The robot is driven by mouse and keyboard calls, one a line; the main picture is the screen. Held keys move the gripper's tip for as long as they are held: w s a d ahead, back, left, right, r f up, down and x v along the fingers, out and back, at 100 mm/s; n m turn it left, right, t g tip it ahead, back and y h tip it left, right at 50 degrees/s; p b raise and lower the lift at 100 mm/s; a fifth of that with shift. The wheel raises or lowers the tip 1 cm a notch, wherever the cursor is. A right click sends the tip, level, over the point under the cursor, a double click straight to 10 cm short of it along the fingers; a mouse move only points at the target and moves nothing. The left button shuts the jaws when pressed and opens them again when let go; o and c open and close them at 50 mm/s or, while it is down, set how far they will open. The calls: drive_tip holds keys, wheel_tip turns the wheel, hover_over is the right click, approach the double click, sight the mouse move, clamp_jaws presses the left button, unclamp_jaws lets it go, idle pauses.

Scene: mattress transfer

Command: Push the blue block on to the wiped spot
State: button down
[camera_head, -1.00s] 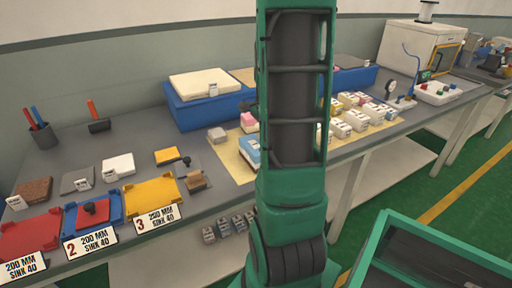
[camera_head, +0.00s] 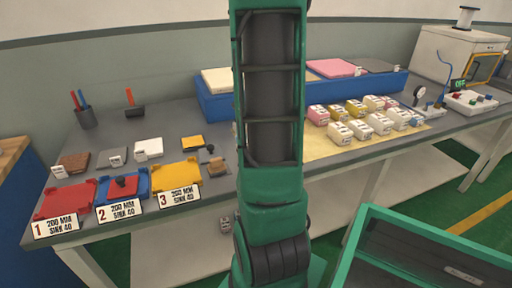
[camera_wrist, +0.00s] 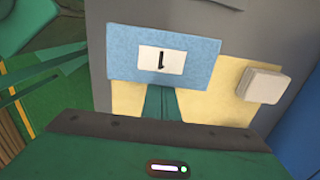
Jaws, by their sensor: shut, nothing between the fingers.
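The blue block (camera_wrist: 190,48), with a white label marked 1, shows in the wrist view. It lies flat across the edge of a yellow mat (camera_wrist: 210,103), partly on the grey table top (camera_wrist: 240,25). My gripper (camera_wrist: 164,92) is shut and empty, its tips right at the block's near edge; whether they touch it I cannot tell. In the head view my arm hides the block and my gripper. I cannot make out the wiped spot for certain in either view.
A pale block (camera_wrist: 262,85) stands right of the blue block. Several small blocks (camera_head: 355,115) sit on the mat's right part in the head view. Coloured trays (camera_head: 175,176) stand at the table's left front. A long blue stand (camera_head: 213,105) lines the back.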

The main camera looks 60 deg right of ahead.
idle(0.3)
drive_tip(key=s+d, duration=0.2)
drive_tip(key=d, duration=0.1)
drive_tip(key=shift+s+d+r, duration=0.2)
drive_tip(key=shift+d, duration=0.05)
wheel_tip(320, 180, up, 10)
drive_tip(key=shift+a+f, duration=0.15)
drive_tip(key=shift+f, duration=0.05)
drive_tip(key=shift+w, duration=0.1)
